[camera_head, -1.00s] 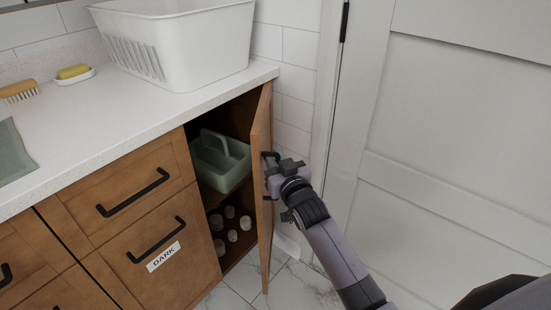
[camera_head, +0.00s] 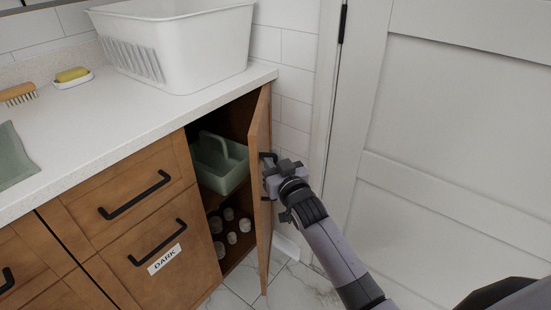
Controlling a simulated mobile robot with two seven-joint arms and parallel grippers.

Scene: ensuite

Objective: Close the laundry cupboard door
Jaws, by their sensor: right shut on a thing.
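The laundry cupboard door (camera_head: 259,200) is wooden and stands open at the right end of the counter, seen nearly edge-on. Its black handle (camera_head: 267,156) is on the door's right-hand face. My right gripper (camera_head: 271,172) is at the handle and shut on it, with the arm coming from the lower right. The fingertips are small and partly hidden by the gripper body. Inside the cupboard a green caddy (camera_head: 220,168) sits on the upper shelf, and several pale round items (camera_head: 231,238) stand below. My left gripper is not in view.
A white laundry basket (camera_head: 185,50) stands on the counter (camera_head: 110,120). A tiled wall and a white panelled door (camera_head: 450,120) are close on the right. Some marble floor (camera_head: 298,285) is clear.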

